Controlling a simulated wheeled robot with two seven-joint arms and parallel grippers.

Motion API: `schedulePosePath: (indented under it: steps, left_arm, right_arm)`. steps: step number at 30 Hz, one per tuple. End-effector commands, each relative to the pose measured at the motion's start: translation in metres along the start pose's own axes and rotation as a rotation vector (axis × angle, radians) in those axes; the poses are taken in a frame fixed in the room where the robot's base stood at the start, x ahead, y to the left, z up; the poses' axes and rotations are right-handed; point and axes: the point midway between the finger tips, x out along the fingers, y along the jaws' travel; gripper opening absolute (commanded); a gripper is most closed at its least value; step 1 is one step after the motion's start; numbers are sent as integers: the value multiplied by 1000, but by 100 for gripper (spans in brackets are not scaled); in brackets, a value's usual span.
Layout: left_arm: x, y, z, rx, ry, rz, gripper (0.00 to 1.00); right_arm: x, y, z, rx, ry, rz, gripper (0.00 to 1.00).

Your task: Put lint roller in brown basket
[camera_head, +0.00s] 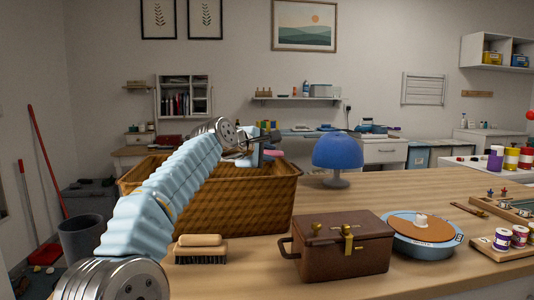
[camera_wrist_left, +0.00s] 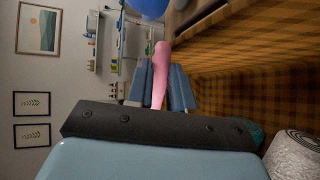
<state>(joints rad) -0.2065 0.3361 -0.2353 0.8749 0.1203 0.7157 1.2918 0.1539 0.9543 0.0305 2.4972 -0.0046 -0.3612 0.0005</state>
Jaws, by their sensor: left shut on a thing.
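The brown basket (camera_head: 240,207) is a woven box on the left part of the wooden table; its checked inner wall also shows in the left wrist view (camera_wrist_left: 255,72). My left gripper (camera_head: 263,153) is over the basket near its far right rim. It is shut on a pink handle (camera_wrist_left: 158,78), seemingly the lint roller's, which also shows as a small pink patch in the head view (camera_head: 274,154). The rest of the held thing is hidden. My right gripper is not in view.
A brown lidded box (camera_head: 340,245), a brush (camera_head: 200,248) and a blue round dish (camera_head: 423,235) stand before and right of the basket. A blue lamp (camera_head: 337,155) stands behind. A rough grey roll (camera_wrist_left: 294,155) shows at the wrist view's lower right.

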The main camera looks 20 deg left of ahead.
Motion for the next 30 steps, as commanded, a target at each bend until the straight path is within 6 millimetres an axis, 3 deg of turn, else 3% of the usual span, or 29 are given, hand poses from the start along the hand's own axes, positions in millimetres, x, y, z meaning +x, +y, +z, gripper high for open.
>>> schedulePosePath:
  steps: [8, 9, 14, 22, 26, 30]
  left_arm:
    - [1, -5, -1, 1, 0, 1, 0]
    - [2, -5, -1, 0, 0, 0, 25]
    - [2, -5, -1, 0, 0, 0, 47]
    - [1, -4, 0, 0, 0, 1, 47]
    - [-3, 10, 1, 0, 0, 2, 47]
    - [-30, 4, 1, 1, -2, 4, 47]
  right_arm:
    - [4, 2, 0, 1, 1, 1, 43]
    - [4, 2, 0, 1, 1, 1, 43]
    - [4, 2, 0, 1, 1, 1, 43]
    - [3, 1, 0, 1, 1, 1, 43]
    - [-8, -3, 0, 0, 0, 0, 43]
    - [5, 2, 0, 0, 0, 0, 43]
